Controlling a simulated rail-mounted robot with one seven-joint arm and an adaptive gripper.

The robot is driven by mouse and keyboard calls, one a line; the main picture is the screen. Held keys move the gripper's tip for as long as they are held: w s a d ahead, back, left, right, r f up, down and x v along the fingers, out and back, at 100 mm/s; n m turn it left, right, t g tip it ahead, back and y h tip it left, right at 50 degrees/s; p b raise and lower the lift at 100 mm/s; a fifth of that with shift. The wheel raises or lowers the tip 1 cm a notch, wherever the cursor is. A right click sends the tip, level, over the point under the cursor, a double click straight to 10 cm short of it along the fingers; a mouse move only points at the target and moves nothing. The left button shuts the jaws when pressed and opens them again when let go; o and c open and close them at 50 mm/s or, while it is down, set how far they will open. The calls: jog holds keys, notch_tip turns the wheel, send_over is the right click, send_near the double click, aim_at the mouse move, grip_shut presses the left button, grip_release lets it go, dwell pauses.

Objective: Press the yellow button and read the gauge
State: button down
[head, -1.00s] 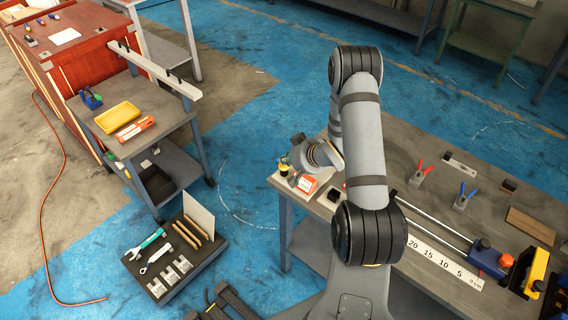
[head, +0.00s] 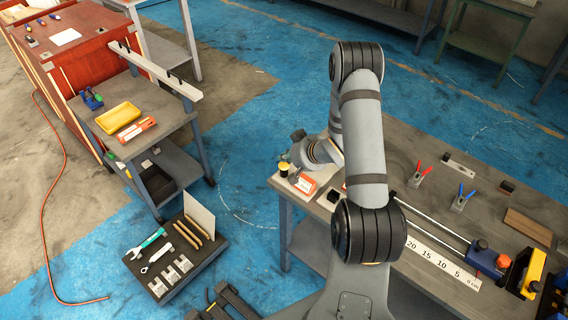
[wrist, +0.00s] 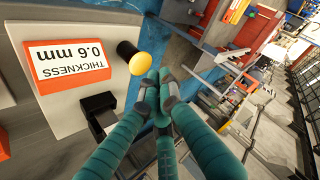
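The yellow button (wrist: 133,62) is a round yellow cap on a black base, near the edge of a pale panel in the wrist view. It also shows in the head view (head: 284,166) at the near left corner of the workbench. The gauge (wrist: 67,65) beside it is orange with a white label reading "THICKNESS 0.6 mm", upside down in the wrist view; it also shows in the head view (head: 305,185). My gripper (wrist: 158,88) has teal fingers with their grey tips together, empty. The tips appear just beside the button, apart from it; the exact distance is unclear.
A black block (wrist: 98,112) sits beside the button on the panel. In the head view, the workbench (head: 415,150) also holds red and blue clamps and a ruler (head: 440,262). A cart with a yellow tray (head: 117,117) stands at the left, with blue floor between.

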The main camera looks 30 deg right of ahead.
aim_at(285, 165)
notch_tip(285, 165, up, 5)
jog(key=p, duration=0.3)
jog(key=shift+p, duration=0.35)
dwell(0.6)
